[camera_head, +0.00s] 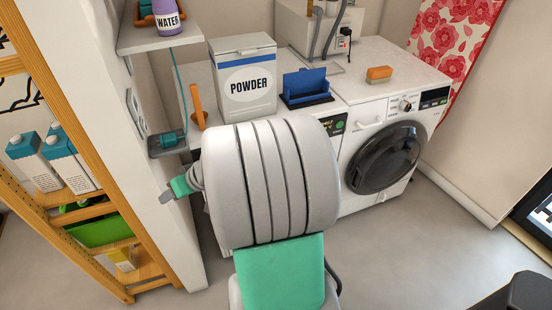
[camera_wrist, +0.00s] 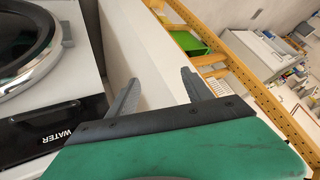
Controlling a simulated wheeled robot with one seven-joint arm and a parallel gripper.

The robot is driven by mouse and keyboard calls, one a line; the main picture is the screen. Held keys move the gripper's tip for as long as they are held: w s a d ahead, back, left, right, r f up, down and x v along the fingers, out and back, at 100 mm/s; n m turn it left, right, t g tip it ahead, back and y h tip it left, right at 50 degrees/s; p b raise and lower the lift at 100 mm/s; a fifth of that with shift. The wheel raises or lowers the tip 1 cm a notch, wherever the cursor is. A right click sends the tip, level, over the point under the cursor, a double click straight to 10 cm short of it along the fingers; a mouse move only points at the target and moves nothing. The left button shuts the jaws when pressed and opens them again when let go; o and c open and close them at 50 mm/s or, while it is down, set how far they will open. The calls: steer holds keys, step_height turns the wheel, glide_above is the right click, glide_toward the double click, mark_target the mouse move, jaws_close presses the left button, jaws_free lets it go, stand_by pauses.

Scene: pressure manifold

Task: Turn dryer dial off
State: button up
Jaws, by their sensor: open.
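Two white front-loading machines stand side by side in the head view. The right machine (camera_head: 428,92) has a round dial (camera_head: 405,106) beside a black display, and a dark round door. The left machine is mostly hidden behind my arm; part of its panel (camera_head: 330,125) shows. I cannot tell for sure which is the dryer. In the wrist view a machine's black panel (camera_wrist: 55,137) reads WATER, upside down, below a round door (camera_wrist: 25,45). My gripper (camera_wrist: 161,75) is open and empty; in the head view it (camera_head: 168,195) is left of my arm, near the white wall end.
On the machine tops are a POWDER box (camera_head: 247,85), a blue holder (camera_head: 305,86) and an orange sponge (camera_head: 379,74). A white partition (camera_head: 150,200) and a wooden shelf (camera_head: 75,160) with cartons stand close on the left.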

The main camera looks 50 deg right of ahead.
steer(key=s+d+f+m+t+h+b, duration=0.2)
steer(key=d+f+m+t+h, duration=0.15)
steer(key=d, duration=0.75)
steer(key=s+d+f+m+t+h+b, duration=0.1)
steer(key=d+f+m+t+h+b, duration=0.25)
steer(key=d, duration=0.85)
steer(key=s+d+m+h, duration=0.6)
steer(key=s+d+m, duration=0.2)
steer(key=s+d, duration=0.2)
steer(key=x, duration=0.7)
steer(key=shift+w+d+f, duration=0.1)
steer(key=shift+w+d, duration=0.1)
steer(key=shift+w, duration=0.1)
steer(key=shift+c, duration=0.5)
jaws_close()
